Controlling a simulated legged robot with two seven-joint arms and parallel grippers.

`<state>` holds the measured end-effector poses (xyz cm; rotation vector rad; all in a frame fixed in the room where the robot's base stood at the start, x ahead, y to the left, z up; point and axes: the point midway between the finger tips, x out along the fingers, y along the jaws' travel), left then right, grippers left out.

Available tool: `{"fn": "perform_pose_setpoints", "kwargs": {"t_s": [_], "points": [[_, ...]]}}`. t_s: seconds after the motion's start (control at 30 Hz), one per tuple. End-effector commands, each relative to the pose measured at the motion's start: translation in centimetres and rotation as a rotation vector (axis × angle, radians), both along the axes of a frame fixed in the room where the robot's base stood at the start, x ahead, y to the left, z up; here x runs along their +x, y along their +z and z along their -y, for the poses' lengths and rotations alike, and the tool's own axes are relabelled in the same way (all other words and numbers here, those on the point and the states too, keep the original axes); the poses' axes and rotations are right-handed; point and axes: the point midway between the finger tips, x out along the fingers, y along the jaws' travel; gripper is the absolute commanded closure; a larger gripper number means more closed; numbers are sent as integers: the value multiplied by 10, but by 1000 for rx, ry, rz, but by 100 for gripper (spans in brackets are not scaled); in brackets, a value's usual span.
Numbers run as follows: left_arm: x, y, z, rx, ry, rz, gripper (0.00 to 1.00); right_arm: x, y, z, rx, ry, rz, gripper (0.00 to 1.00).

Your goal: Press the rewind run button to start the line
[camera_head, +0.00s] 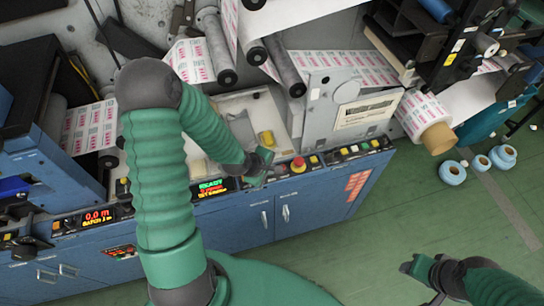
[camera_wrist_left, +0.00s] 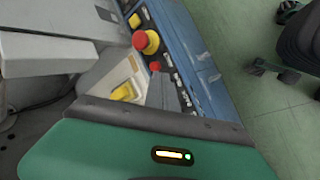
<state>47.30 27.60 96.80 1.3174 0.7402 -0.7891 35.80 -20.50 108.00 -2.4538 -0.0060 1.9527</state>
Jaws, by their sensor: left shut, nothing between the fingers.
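The control strip (camera_head: 345,152) runs along the top front edge of the blue machine cabinet. It carries a red mushroom button (camera_head: 298,165) on a yellow base, with several small buttons beside it. The mushroom button also shows in the left wrist view (camera_wrist_left: 147,41), with a smaller red button (camera_wrist_left: 155,66) below it. I cannot read which button is rewind run. My left gripper (camera_head: 258,168) is shut and empty, over the strip just left of the mushroom button; its tip (camera_wrist_left: 161,92) is near the small buttons, contact unclear. My right gripper (camera_head: 420,272) is open and empty above the floor.
Printed web runs over rollers behind, to a roll (camera_head: 424,118). Blue-white rolls (camera_head: 452,172) lie on the open green floor at right.

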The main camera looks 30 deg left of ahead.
Motion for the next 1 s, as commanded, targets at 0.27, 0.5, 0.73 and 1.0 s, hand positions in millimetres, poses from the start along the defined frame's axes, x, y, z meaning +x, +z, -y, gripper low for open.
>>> {"fn": "perform_pose_setpoints", "kwargs": {"t_s": [0.27, 0.5, 0.73, 1.0], "points": [[33, 32, -31, -391, 513, 170, 100, 0, 40, 0, 0, 1, -2, 48], [33, 30, -27, -386, 512, 169, 100, 0, 37, 0, 0, 0, -2, 48], [32, 16, -32, -389, 512, 167, 100, 0, 24, 0, 0, 0, -2, 48], [32, -22, -32, -388, 511, 166, 100, -1, -16, 0, 0, 1, -2, 48]]}}
